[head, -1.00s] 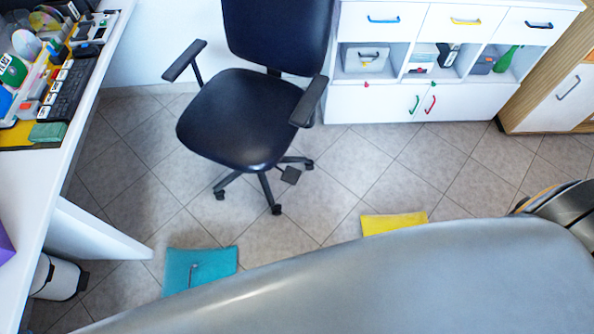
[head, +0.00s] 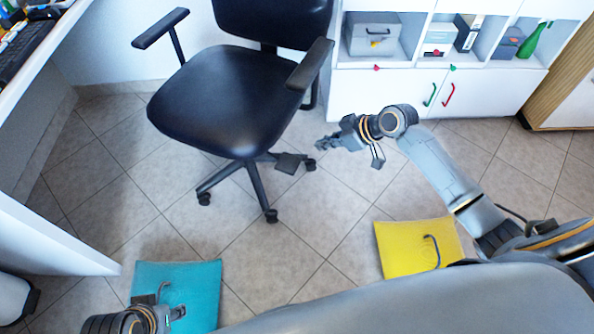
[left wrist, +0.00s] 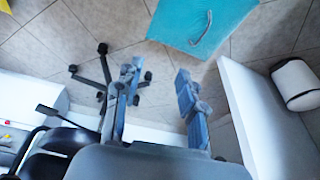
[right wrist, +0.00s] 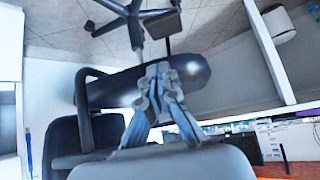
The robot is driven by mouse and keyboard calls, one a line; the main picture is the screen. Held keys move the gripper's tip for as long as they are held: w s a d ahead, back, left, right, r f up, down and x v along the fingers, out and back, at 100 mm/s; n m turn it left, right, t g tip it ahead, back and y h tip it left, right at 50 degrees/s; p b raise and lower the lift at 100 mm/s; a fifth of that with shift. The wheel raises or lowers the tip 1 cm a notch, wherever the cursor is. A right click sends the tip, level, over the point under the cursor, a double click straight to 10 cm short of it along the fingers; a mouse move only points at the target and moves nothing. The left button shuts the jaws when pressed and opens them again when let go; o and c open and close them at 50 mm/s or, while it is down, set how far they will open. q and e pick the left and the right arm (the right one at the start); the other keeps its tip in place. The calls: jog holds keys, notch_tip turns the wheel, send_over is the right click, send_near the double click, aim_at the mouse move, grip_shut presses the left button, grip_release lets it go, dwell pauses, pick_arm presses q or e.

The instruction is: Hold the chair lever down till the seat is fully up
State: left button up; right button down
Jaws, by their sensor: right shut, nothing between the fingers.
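The black office chair (head: 228,105) stands on its wheeled base in the head view. A flat dark paddle, seemingly its lever (head: 287,163), sticks out low at the seat's right side; it also shows at the top of the right wrist view (right wrist: 162,25). My right gripper (head: 326,143) is shut and empty, just right of the paddle and apart from it in the picture. In the right wrist view its fingers (right wrist: 158,76) meet in front of the dark seat (right wrist: 195,80). My left gripper (left wrist: 158,78) is open and empty, with the chair base beyond it.
A teal panel (head: 205,285) and a yellow panel (head: 405,252), each with a handle, lie low in front. A white cabinet (head: 385,97) stands behind right, a white desk (head: 45,235) at left. Tiled floor (head: 300,235) is clear between the panels.

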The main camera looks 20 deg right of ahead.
pick_arm(q)
jog(key=shift+s+r, duration=0.25)
jog(key=shift+r, duration=0.35)
pick_arm(e)
jog(key=shift+s+a+r+n, duration=0.1)
jog(key=shift+a+r+n, duration=0.25)
jog(key=shift+r, duration=0.35)
jog(key=shift+a+f, duration=0.1)
jog(key=b, duration=0.3)
send_near(288, 161)
jog(key=w+a, duration=0.2)
jog(key=f, duration=0.1)
jog(key=f+b, duration=0.1)
jog(key=w+f, duration=0.1)
jog(key=f, duration=0.1)
jog(key=shift+a+b, duration=0.3)
jog(key=shift+a, duration=0.05)
pick_arm(q)
jog(key=w+d+r+t+h, duration=0.1)
jog(key=w+d+r+t, duration=0.2)
jog(key=w+r+t, duration=0.3)
jog(key=w+d+r+t+h, duration=0.2)
jog(key=w+r+t, duration=0.3)
jog(key=w, duration=0.5)
jog(key=shift+d+r+m+t, duration=0.3)
jog(key=shift+d+r+t, duration=0.1)
jog(key=shift+d+r, duration=0.05)
pick_arm(e)
jog(key=shift+f, duration=0.1)
